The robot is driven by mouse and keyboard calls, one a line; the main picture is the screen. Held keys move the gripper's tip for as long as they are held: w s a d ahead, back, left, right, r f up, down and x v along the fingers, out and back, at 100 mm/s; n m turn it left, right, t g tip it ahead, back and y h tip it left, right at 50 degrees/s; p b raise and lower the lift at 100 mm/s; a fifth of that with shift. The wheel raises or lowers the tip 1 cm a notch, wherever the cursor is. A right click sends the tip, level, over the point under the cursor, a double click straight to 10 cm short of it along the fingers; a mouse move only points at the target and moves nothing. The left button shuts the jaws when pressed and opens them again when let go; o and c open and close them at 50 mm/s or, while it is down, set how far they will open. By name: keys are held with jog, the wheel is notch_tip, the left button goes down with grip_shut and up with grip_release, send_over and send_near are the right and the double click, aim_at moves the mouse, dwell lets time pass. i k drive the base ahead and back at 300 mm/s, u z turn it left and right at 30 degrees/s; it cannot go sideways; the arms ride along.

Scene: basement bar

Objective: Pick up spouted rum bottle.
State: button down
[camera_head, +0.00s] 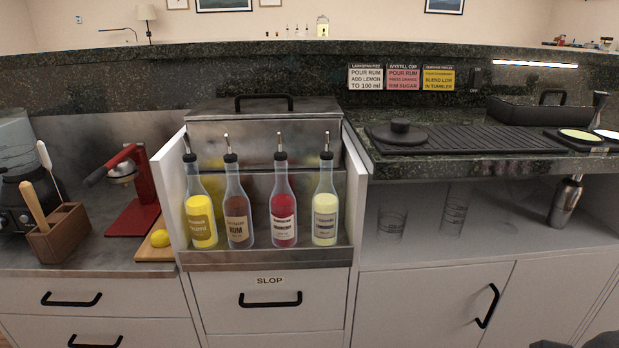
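The spouted rum bottle (238,210) stands upright in a metal speed rail below the bar ledge. It has brown contents, a label reading RUM, and a dark cap with a metal pour spout. A yellow-filled spouted bottle (201,212) stands just left of it. A red-filled spouted bottle (283,212) and a pale yellow one (325,210) stand to its right. All of them are upright, and the front lip of the rail (266,259) runs in front of their bases. My gripper cannot be made out; only dark shapes show at the bottom right edge.
White side panels (175,200) flank the rail, and a lidded metal bin (263,135) stands behind it. Glasses (391,225) and a shaker (565,202) stand on the right shelf. Drawer handles (270,300) protrude below.

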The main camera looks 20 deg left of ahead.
aim_at(236, 204)
jog(key=u, duration=1.55)
